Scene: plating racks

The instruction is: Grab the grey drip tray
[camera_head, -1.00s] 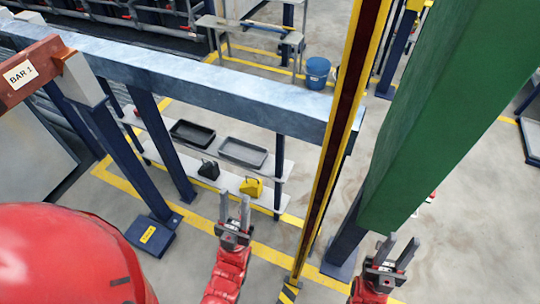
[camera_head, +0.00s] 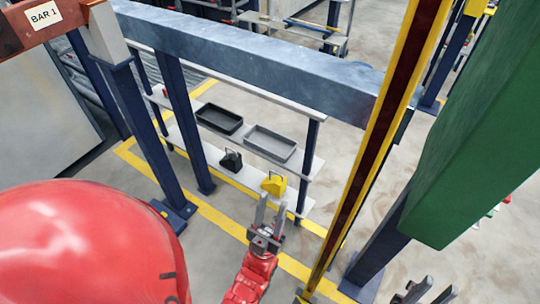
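The grey drip tray (camera_head: 271,143) lies on the upper shelf of a rack, to the right of a black tray (camera_head: 219,119). Both look empty. My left gripper (camera_head: 270,208) is open and empty, its two fingers pointing up in the picture, nearer to me than the shelf and apart from the tray. My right gripper (camera_head: 427,289) is at the bottom edge, open and empty, right of the yellow-edged post; its arm is mostly cut off.
The lower shelf (camera_head: 245,177) holds a black weight-like item (camera_head: 231,160) and a yellow one (camera_head: 274,184). A blue-grey beam (camera_head: 260,48) spans above. A yellow-edged post (camera_head: 375,140) and a green beam (camera_head: 475,150) stand at right. Yellow lines mark the floor.

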